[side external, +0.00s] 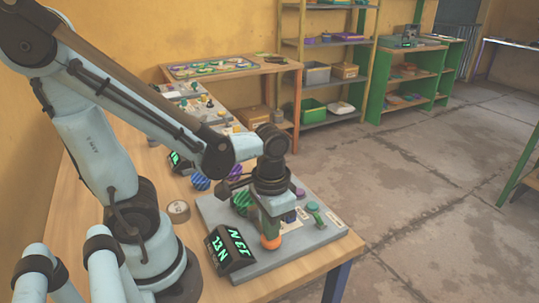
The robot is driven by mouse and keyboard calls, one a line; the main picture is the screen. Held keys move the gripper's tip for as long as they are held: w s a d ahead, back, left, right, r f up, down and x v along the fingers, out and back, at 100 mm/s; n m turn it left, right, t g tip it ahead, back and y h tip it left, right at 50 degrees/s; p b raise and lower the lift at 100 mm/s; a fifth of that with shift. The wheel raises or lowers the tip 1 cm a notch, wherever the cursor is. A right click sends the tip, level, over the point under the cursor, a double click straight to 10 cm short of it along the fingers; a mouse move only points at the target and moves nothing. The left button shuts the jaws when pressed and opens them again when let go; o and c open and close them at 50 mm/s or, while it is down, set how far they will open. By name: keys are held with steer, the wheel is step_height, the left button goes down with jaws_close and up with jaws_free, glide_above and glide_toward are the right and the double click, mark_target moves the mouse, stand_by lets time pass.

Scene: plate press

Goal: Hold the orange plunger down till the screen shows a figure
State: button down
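The orange plunger (270,242) is at the front part of a grey plate (300,250) on the wooden bench. My gripper (269,226) points straight down directly over the plunger and hides its top. I cannot tell whether the fingers touch it, or whether they are open or shut. A black screen box (230,250) stands at the plate's left front corner. Bright green characters are lit on it; they look like "13 N" on one face, but the tilt makes them hard to read.
A green plunger (314,213) and a purple one (299,193) stand on the plate to the right of my gripper. Open floor lies to the right.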

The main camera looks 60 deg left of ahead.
steer(key=shift+r, duration=0.1)
stand_by(0.4)
steer(key=shift+r, duration=2.45)
steer(key=w+a+r+t, duration=0.1)
steer(key=w+r+t, duration=0.3)
steer(key=w+t, duration=0.2)
steer(key=shift+a+t, duration=0.25)
steer(key=shift+t, duration=0.35)
steer(key=c, duration=1.8)
jaws_free()
steer(key=shift+r, duration=0.1)
